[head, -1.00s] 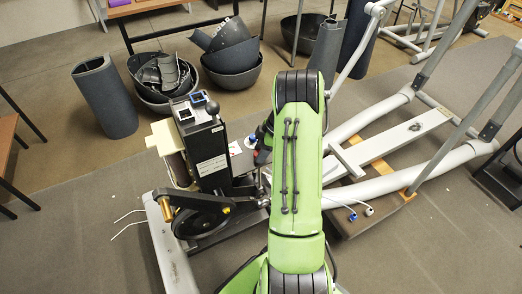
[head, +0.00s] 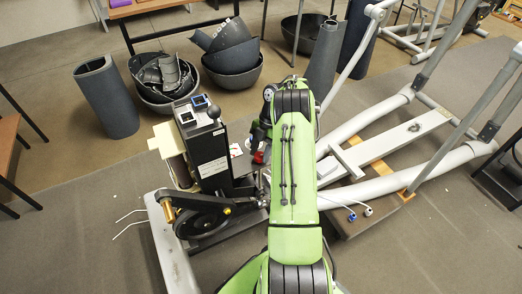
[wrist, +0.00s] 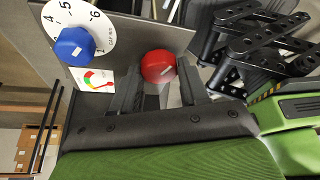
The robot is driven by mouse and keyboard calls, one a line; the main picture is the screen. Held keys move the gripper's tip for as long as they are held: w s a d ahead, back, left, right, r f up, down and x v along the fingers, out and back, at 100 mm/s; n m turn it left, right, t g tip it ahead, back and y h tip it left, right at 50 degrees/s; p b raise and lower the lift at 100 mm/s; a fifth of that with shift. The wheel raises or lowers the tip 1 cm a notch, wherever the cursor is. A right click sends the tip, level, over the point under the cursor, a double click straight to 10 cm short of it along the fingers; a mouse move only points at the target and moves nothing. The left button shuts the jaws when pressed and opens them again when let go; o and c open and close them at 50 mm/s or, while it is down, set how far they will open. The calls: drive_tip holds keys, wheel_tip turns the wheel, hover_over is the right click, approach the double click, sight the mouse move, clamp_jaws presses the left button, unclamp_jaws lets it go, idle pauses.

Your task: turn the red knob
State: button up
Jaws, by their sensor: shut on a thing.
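The red knob (wrist: 158,66) is a round red cap with a small white mark, on a grey panel in the wrist view. My gripper (wrist: 159,80) has its two dark fingers on either side of the knob and is shut on it. In the head view a bit of the red knob (head: 258,157) shows at the left edge of my green arm. There the arm hides my fingers and most of the panel.
A blue knob (wrist: 75,44) on a white numbered dial (wrist: 100,32) sits left of the red knob, above a small coloured gauge label (wrist: 96,80). A black upright box (head: 208,155) and a flywheel (head: 200,215) stand left of my arm. Grey bins (head: 160,80) lie behind.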

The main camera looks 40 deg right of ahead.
drive_tip(key=shift+n+g, duration=0.3)
drive_tip(key=shift+n, duration=0.3)
drive_tip(key=shift+f, duration=0.1)
drive_tip(key=o, duration=1)
drive_tip(key=p+v, duration=0.8)
drive_tip(key=v, duration=0.7)
drive_tip(key=shift+d+r, duration=0.1)
drive_tip(key=shift+r, duration=0.3)
